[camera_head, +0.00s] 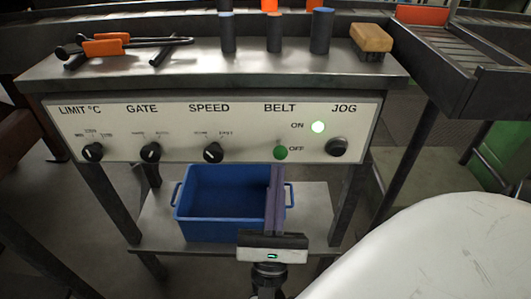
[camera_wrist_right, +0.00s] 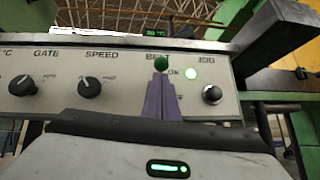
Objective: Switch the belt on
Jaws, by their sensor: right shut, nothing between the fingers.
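The control panel (camera_head: 215,125) has a BELT switch with a round green knob (camera_head: 280,152), which also shows in the right wrist view (camera_wrist_right: 161,62). The knob looks level with OFF from above but above ON from below, so these views alone leave its tilt unclear. My left gripper is out of view.
The JOG button (camera_head: 337,147) is right of the switch; the SPEED knob (camera_head: 213,152) is left. A blue crate (camera_head: 220,217) stands on the shelf below.

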